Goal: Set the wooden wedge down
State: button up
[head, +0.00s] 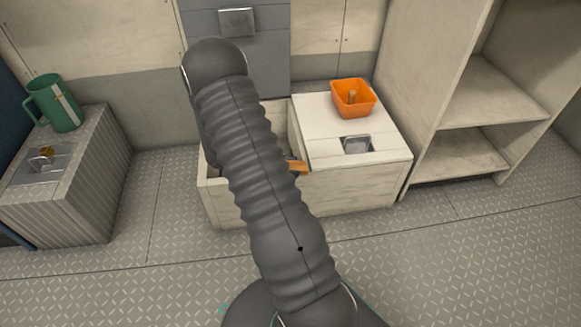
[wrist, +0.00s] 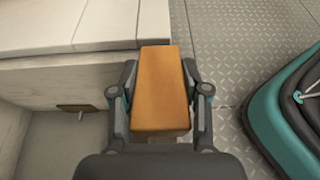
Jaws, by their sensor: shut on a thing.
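The wooden wedge (wrist: 160,88) is an orange-brown block in the wrist view. My gripper (wrist: 160,72) is shut on it, with one finger on each side. In the wrist view, the wedge appears above the wall or edge of the pale bench box, with metal floor beyond it; its exact height is unclear. In the head view, only a small orange-brown part of the wedge (head: 297,167) shows beside my grey ribbed arm, which hides my gripper and most of the box's open compartment.
The pale bench box (head: 352,184) has a closed lid section holding an orange tub (head: 353,110) and a recessed metal latch (head: 357,145). Its open compartment (wrist: 35,150) contains a small brown piece (wrist: 75,108). A green jug (head: 54,103) stands left; empty shelves (head: 490,92) stand right. The foreground floor is clear.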

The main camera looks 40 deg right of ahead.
jog(key=shift+f, duration=0.15)
jog(key=o, duration=1.2)
